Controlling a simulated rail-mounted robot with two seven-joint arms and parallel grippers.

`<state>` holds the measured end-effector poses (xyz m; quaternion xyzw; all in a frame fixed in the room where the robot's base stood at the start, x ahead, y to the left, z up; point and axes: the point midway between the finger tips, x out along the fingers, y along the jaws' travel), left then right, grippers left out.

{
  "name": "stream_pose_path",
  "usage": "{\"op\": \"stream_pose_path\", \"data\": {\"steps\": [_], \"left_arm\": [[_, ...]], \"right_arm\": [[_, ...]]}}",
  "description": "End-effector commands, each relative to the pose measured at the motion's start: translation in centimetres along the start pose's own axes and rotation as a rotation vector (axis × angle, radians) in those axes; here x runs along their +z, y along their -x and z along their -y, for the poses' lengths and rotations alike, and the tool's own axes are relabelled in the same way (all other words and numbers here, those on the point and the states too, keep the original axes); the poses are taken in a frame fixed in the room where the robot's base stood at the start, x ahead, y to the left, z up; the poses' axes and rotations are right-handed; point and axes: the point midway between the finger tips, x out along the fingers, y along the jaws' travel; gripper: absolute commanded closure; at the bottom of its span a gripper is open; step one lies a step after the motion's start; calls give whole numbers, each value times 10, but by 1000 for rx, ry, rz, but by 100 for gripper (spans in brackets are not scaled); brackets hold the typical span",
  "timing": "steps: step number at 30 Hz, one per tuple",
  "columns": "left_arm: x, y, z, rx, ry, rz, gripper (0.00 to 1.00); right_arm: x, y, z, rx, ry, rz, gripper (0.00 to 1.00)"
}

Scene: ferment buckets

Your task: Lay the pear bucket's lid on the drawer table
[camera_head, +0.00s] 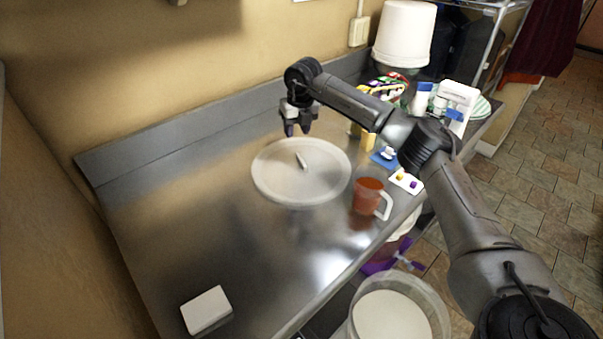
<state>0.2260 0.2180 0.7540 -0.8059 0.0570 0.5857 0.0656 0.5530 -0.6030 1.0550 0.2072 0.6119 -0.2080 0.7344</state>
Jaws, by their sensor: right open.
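A round, pale translucent lid (283,180) lies flat on the metal drawer table (180,215), with a small stick-like piece at its middle. My right gripper (298,130) is open and empty, pointing down just behind the lid's far edge, apart from it. An open bucket (440,304) with pale contents stands in front of the table at the bottom right. I cannot tell from this view which fruit it holds. My left gripper is not in view.
A white box (206,310) lies at the near left. A white bucket (404,33) and several small items crowd the back right. The table's left part is clear.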

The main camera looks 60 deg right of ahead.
Motion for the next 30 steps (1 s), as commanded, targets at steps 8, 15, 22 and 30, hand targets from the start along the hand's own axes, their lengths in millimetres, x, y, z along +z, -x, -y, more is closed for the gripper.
{"op": "stream_pose_path", "data": {"steps": [8,15,22,30], "left_arm": [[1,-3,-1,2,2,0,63],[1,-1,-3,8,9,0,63],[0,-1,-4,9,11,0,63],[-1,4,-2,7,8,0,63]], "right_arm": [[-1,-24,28,-65,-51,-18,58],[-1,-61,28,-61,-49,-17,58],[-1,-77,29,-60,-48,-16,58],[-4,-101,28,-61,-48,-18,58]]}}
